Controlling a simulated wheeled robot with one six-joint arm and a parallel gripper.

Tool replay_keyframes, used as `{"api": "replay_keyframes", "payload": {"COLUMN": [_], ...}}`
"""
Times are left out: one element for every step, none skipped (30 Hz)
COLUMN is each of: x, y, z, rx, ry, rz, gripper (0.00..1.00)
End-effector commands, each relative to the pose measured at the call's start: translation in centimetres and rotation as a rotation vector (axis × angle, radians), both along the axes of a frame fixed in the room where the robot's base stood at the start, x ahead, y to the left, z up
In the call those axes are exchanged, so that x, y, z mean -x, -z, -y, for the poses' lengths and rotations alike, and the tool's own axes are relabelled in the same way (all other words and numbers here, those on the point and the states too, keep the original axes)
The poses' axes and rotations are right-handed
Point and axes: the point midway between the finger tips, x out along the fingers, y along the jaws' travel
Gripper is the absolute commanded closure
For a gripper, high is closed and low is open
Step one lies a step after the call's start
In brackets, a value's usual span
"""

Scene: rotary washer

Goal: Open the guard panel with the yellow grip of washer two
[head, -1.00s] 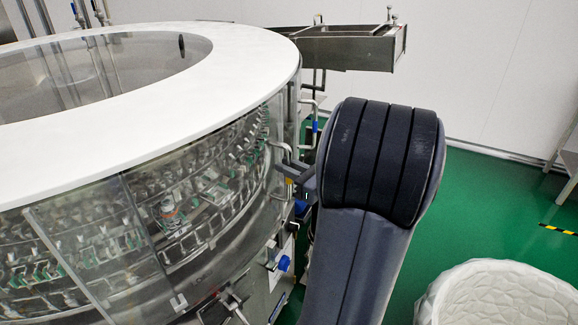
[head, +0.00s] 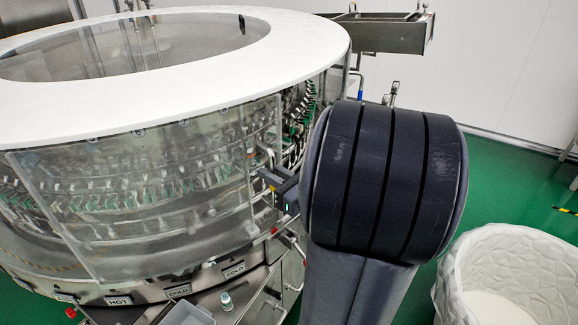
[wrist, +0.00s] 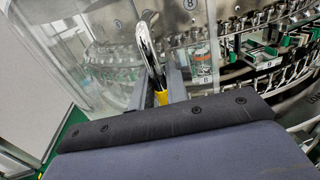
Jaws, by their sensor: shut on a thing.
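The washer's clear guard panel (head: 130,205) stands out from the round body in the head view, its right edge close to my gripper (head: 272,182). To the right of that edge, the inner racks (head: 300,112) show uncovered. In the wrist view, my gripper (wrist: 160,92) is shut on the yellow grip (wrist: 161,98) of a curved chrome handle (wrist: 146,42). The clear panel (wrist: 95,65) spreads to the left of the handle, and racks with green parts show on the right. My forearm hides part of the washer's right side in the head view.
A white textured bin (head: 510,270) stands on the green floor at the right. A steel trough (head: 385,32) juts out behind the washer. A small bottle (head: 226,300) and a grey tray (head: 187,314) sit low in front.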

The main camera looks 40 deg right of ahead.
Motion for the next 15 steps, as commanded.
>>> {"api": "replay_keyframes", "payload": {"x": [0.0,0.0,-0.1,0.0,0.0,-0.1,-0.1,-0.1,-0.1,-0.1,-0.1,-0.1,-0.1,-0.1,-0.1], "y": [0.0,0.0,-0.1,-0.1,0.0,0.0,0.0,0.0,-0.1,-0.1,-0.1,-0.1,-0.1,-0.1,-0.1], "z": [-0.9,-1.2,-1.7,-1.9,-2.2,-2.5,-2.7,-2.8,-2.9,-3.0,-3.1,-3.2,-3.2,-3.2,-3.2], "rx": [0.002,0.001,0.001,0.001,0.001,0.0,0.0,0.0,0.001,0.001,0.001,0.001,0.001,0.001,0.001], "ry": [-0.004,-0.004,-0.004,-0.004,-0.003,-0.003,-0.002,-0.002,-0.002,-0.001,-0.001,-0.001,-0.001,-0.001,-0.001], "rz": [0.001,0.001,0.002,0.002,0.001,0.001,0.001,0.001,0.001,0.001,0.002,0.002,0.002,0.002,0.002], "gripper": [1.0,1.0,1.0,1.0,1.0,1.0,1.0,1.0,1.0,1.0,1.0,1.0,1.0,1.0,1.0]}}
